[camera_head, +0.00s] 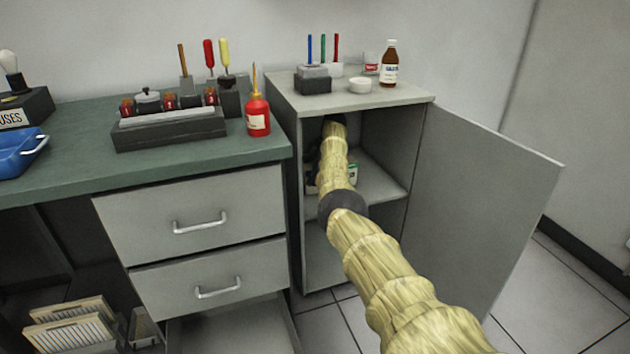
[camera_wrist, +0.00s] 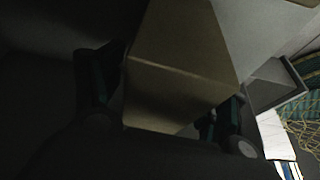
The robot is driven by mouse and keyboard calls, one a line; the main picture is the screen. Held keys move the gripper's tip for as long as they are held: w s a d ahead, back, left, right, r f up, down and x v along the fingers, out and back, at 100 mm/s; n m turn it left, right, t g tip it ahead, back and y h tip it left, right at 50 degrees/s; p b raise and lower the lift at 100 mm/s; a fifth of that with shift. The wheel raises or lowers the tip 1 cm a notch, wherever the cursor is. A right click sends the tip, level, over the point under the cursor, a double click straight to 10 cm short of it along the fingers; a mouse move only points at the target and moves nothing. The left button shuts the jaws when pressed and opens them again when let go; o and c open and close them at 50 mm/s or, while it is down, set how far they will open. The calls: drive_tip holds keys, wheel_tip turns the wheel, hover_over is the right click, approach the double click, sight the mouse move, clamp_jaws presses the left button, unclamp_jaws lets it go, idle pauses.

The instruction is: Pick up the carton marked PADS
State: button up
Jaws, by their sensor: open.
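A plain tan-brown carton (camera_wrist: 178,88) fills the middle of the dark wrist view. No marking can be read on the faces that show, so I cannot tell whether it is the one marked PADS. My gripper (camera_wrist: 163,98) is open, with one dark finger at the carton's left and the other at its lower right. Whether the fingers touch it is too dark to tell. In the head view my arm reaches into the open cabinet (camera_head: 381,184) and hides most of its shelf. A small white and green item (camera_head: 352,173) shows just right of my arm.
The cabinet door (camera_head: 480,205) stands open on the right. A brown bottle (camera_head: 390,64), a white dish (camera_head: 360,85) and a pen holder (camera_head: 313,80) stand on the cabinet top. A red oil can (camera_head: 258,117) stands on the green bench (camera_head: 75,165) to the left.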

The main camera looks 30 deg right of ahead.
drive_tip(key=shift+f, duration=0.25)
idle(0.6)
drive_tip(key=c, duration=1.1)
